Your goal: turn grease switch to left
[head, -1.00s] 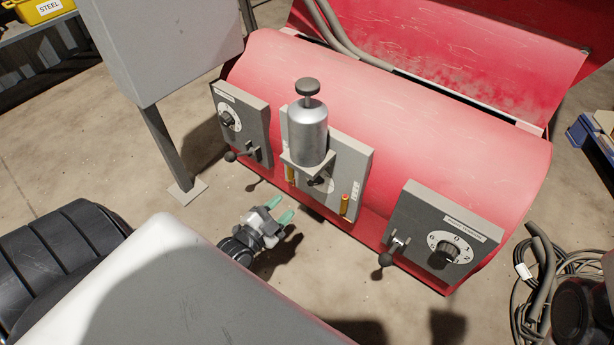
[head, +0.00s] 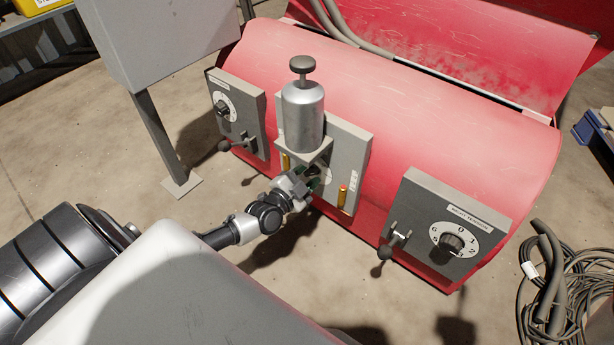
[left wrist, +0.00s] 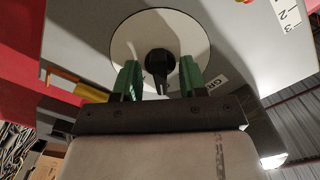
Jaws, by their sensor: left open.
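The grease switch is a black knob on a pale round dial, seen in the left wrist view (left wrist: 159,63). It sits on the grey middle panel (head: 350,140) of the red machine, under the silver grease canister (head: 303,115). My left gripper (head: 308,182) is at this panel below the canister. In the left wrist view its green fingers (left wrist: 160,80) are open, one on each side of the knob. I cannot tell whether they touch it. In the head view the gripper and canister bracket mostly hide the knob. My right gripper is not in view.
A left panel (head: 250,115) and a right panel (head: 485,255) carry dials and ball-ended levers. Orange-tipped brass cylinders (head: 343,197) flank the switch. Coiled cables (head: 570,290) lie on the floor at right. A grey cabinet (head: 165,40) stands at left.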

